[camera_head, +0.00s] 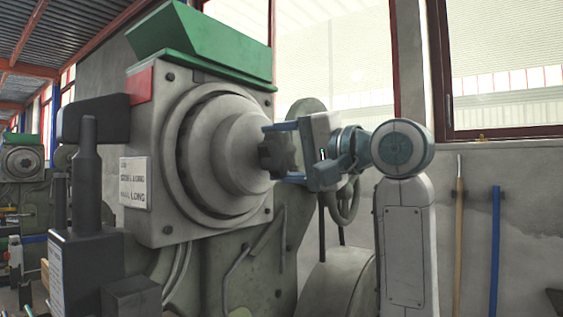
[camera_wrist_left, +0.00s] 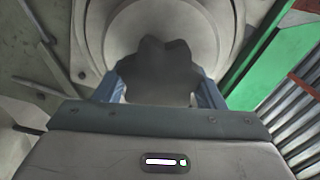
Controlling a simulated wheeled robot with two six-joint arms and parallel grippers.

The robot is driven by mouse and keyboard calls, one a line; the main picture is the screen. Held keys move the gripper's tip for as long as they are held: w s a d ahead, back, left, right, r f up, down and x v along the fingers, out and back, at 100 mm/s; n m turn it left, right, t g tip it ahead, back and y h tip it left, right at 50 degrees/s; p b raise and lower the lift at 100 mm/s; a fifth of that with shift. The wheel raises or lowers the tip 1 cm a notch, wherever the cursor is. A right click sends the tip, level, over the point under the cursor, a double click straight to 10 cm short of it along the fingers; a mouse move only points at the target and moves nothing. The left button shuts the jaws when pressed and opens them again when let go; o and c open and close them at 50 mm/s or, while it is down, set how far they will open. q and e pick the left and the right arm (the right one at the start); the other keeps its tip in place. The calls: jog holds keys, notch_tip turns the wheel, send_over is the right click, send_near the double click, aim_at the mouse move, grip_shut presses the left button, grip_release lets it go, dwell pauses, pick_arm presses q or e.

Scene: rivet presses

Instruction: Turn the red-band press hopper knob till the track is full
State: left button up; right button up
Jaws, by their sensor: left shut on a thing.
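The red-band press (camera_head: 140,190) is a large grey-green machine with a red band (camera_head: 139,86) at its upper corner and a green hopper (camera_head: 200,45) on top. A pale round drum (camera_head: 235,150) stands out from its face. A dark lobed knob (camera_head: 274,156) sits at the drum's centre and also shows in the left wrist view (camera_wrist_left: 158,68). My left gripper (camera_head: 270,152) is shut on the knob, its blue fingers on opposite sides, also seen in the left wrist view (camera_wrist_left: 158,90). How full the track is cannot be told. My right gripper is out of view.
A dark block with an upright post (camera_head: 85,190) stands close at the left front. A second machine with a green top (camera_head: 22,155) is farther back left. A yellow pole (camera_head: 459,235) and a blue pole (camera_head: 495,250) lean on the wall at right.

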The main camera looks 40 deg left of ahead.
pick_arm(q)
jog(key=n+b, duration=0.1)
jog(key=n, duration=0.2)
jog(key=shift+f+n, duration=0.1)
jog(key=shift+n, duration=0.3)
jog(key=n, duration=0.5)
jog(key=shift+s+b, duration=0.1)
jog(key=shift+b, duration=0.25)
jog(key=shift+n, duration=1.3)
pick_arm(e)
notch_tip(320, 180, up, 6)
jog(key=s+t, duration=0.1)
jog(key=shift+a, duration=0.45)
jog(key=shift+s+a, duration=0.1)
pick_arm(q)
jog(key=o, duration=1)
jog(key=shift+d, duration=0.1)
